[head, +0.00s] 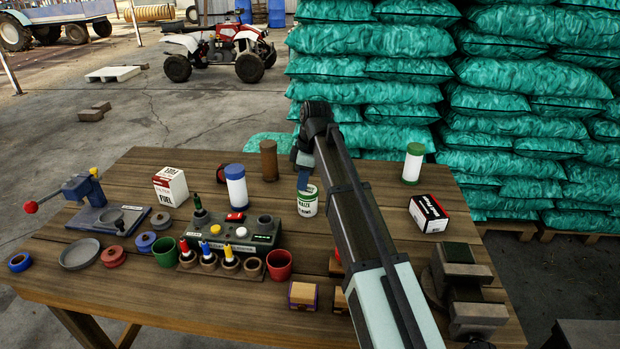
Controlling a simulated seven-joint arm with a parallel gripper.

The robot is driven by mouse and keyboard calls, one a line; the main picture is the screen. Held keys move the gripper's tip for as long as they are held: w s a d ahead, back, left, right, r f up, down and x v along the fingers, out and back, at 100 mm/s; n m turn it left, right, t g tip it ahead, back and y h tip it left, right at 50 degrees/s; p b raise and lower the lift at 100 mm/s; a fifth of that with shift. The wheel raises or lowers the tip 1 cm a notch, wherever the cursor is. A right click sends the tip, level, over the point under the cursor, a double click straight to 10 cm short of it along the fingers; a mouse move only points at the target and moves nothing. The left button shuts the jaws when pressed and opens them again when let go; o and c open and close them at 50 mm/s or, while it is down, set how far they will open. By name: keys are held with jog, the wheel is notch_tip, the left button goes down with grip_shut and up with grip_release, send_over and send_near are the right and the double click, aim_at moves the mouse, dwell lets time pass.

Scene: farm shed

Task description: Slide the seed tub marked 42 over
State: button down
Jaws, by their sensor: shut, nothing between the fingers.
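A white tub (307,209) with a green rim and dark lettering, partly readable as "MAIZE", stands upright near the middle of the wooden table. I cannot read a 42 on it. Two other white cylinders stand on the table: one with a blue top (236,190) to the left and one with a green top (412,166) to the right. No number is readable on either. My gripper (304,186) points down at the lettered tub's upper edge, shut and empty. I cannot tell whether it touches the tub. My arm hides the table just to the tub's right.
Left of the tub is a grey-green box (236,232) with knobs, and a row of small bottles. A brown cylinder (268,160) stands behind. Stacked green sacks (370,70) rise beyond the table.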

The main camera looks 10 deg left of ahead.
jog(key=shift+s+f, duration=0.15)
jog(key=shift+f, duration=0.25)
